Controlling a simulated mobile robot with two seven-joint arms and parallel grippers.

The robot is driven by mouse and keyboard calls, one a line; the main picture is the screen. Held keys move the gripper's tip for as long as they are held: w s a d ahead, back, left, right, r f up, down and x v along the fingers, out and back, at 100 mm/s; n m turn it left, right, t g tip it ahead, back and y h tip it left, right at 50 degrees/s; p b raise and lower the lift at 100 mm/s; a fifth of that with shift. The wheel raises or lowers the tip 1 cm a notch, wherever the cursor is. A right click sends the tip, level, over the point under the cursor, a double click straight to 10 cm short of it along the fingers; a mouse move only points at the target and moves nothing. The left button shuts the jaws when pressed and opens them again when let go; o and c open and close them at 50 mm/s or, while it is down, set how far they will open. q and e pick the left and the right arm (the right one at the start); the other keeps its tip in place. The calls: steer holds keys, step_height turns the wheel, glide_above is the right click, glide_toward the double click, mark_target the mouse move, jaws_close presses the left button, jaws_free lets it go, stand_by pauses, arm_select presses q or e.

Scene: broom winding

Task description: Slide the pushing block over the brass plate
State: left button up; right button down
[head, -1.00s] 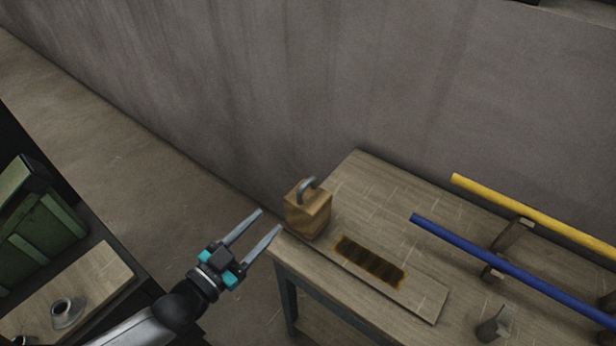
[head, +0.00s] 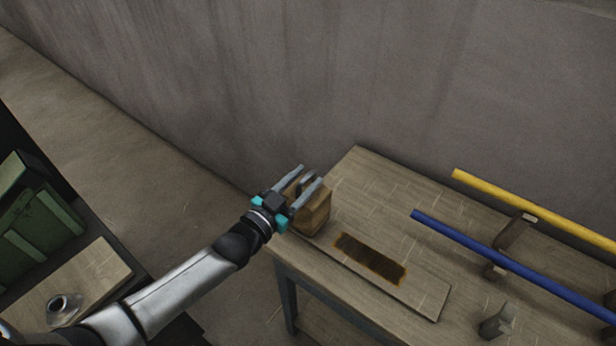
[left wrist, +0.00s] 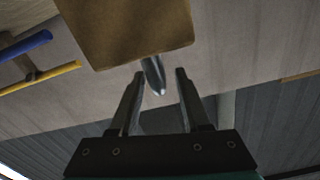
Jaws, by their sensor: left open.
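The pushing block (head: 314,214) is a wooden block with a grey metal handle (head: 306,181) on top. It stands on the left end of a thin board (head: 425,297) on the table. The brass plate (head: 370,259), dark with orange-brown edges, lies on that board to the right of the block. My left gripper (head: 311,175) is open, with its fingers on either side of the handle in the head view. In the left wrist view the block (left wrist: 125,30) is close, and the handle (left wrist: 153,76) shows between the open fingertips (left wrist: 160,72). Whether a finger touches it cannot be told.
A yellow rod (head: 540,214) and a blue rod (head: 500,262) rest on wooden supports at the table's right. A small grey piece (head: 496,322) stands near the front. Green crates (head: 35,225) and a metal funnel-like object (head: 64,308) are at the left. A wall stands behind the table.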

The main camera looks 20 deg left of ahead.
arm_select(q)
steer(key=shift+x, duration=0.8)
jaws_close()
stand_by(1.0)
